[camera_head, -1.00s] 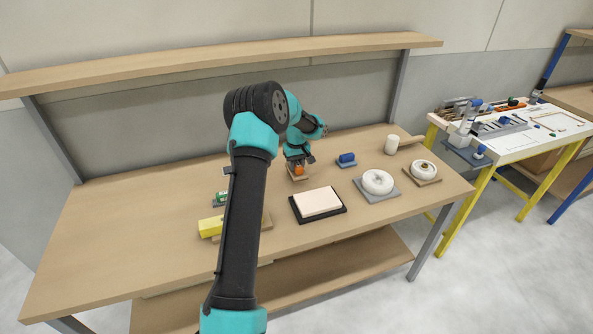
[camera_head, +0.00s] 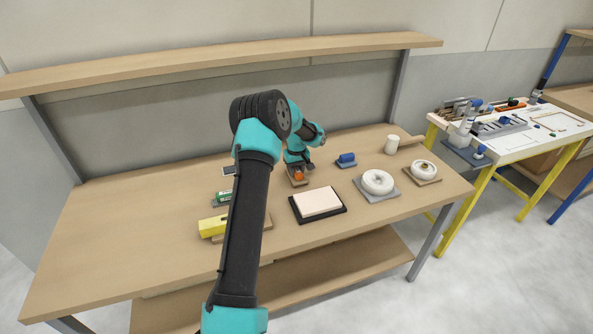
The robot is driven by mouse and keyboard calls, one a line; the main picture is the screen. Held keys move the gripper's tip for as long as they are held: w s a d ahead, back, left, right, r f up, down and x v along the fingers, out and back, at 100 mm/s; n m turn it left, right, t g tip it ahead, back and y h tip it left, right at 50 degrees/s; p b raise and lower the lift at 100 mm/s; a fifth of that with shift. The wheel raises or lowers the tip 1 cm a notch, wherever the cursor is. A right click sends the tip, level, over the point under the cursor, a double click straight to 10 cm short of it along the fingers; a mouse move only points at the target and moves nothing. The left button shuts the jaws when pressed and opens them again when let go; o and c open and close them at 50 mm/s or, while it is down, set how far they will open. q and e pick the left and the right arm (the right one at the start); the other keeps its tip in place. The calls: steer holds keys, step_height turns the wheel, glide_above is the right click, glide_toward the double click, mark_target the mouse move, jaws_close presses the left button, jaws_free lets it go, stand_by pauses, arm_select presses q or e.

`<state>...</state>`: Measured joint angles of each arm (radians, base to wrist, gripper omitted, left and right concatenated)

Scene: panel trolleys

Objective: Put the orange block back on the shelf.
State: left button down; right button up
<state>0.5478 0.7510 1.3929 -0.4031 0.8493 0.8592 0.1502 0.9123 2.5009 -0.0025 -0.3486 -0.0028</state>
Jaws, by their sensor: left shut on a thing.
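The small orange block (camera_head: 298,176) is at the back middle of the workbench, just over or on a small tan base (camera_head: 304,183). My left gripper (camera_head: 298,168) points down from above and is shut on the orange block; its fingers partly hide it. I cannot tell whether the block touches the base. The long wooden shelf (camera_head: 180,68) runs above the back of the bench, and its visible top looks bare. My right gripper is out of view.
On the workbench (camera_head: 110,230) are a yellow block (camera_head: 211,227), a green item (camera_head: 223,197), a black-framed pale pad (camera_head: 318,202), a blue cylinder (camera_head: 347,158), two white rings (camera_head: 378,182) and a white cup (camera_head: 391,145). The bench's left part is clear.

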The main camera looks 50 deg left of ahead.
mark_target(297, 168)
arm_select(q)
steer(key=shift+f, duration=0.15)
steer(key=c, duration=0.8)
jaws_free()
step_height(297, 168, up, 12)
